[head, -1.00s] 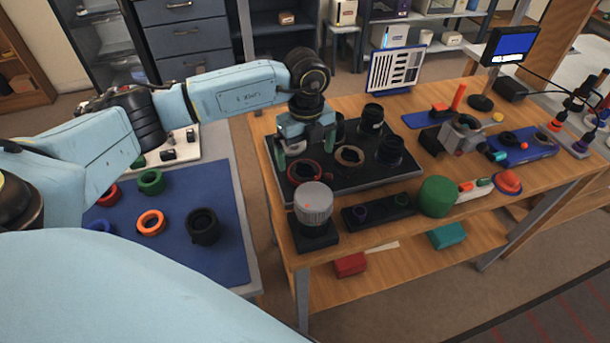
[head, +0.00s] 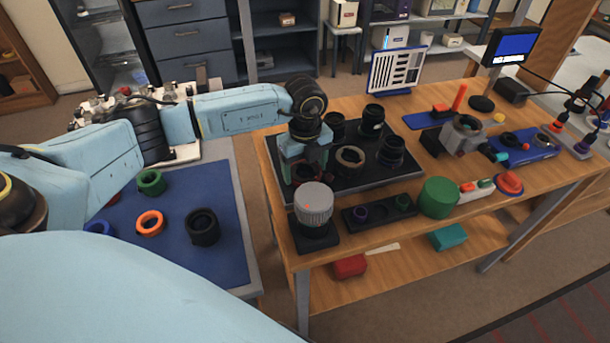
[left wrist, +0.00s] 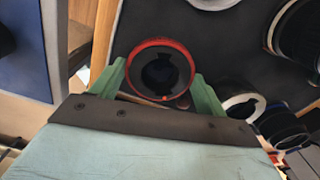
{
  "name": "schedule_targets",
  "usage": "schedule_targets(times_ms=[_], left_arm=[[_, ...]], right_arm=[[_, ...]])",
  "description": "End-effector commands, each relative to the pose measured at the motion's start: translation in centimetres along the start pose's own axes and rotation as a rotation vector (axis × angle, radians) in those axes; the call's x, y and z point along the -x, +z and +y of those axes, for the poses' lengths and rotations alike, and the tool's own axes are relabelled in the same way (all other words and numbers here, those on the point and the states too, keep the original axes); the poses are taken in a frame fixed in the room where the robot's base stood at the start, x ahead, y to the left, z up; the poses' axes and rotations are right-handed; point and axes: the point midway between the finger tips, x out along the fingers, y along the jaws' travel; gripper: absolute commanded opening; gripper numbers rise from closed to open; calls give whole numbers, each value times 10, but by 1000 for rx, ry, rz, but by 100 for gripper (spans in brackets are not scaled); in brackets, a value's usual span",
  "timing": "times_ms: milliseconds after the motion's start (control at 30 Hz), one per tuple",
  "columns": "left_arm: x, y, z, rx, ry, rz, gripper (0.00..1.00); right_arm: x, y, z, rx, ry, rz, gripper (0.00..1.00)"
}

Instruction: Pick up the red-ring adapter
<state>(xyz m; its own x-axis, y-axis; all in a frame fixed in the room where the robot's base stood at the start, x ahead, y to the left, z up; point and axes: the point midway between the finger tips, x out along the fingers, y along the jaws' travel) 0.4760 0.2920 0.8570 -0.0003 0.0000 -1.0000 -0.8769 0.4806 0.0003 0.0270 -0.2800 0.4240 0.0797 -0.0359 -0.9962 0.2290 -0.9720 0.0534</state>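The red-ring adapter (left wrist: 161,43) is a short dark cylinder with a red rim. In the left wrist view it lies on the dark tray (left wrist: 215,50). In the head view the adapter (head: 306,173) is mostly hidden by my left gripper and the grey knurled cylinder. My left gripper (head: 304,178) points down over the tray's near left part. In the left wrist view the green fingers of this gripper (left wrist: 160,85) are open, one on each side of the adapter. I cannot tell whether they touch it. My right gripper is not in view.
The grey knurled cylinder (head: 314,204) on a black base stands close in front of my left gripper. Other lens rings (head: 350,158) stand on the tray to the right. A green cylinder (head: 438,197) stands farther right. Several loose rings lie on the blue mat (head: 180,245).

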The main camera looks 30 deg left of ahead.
Motion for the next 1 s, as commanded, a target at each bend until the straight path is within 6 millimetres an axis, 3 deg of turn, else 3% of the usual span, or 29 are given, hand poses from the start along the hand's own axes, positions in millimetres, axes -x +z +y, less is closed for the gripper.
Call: schedule_targets(times_ms=[100,367,1000], left_arm=[[1,0,0,0,-1,0,49],[5,0,0,1,-2,-1,49],[115,0,-1,-9,-3,-1,49]], right_arm=[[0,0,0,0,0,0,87],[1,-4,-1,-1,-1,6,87],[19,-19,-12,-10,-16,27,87]])
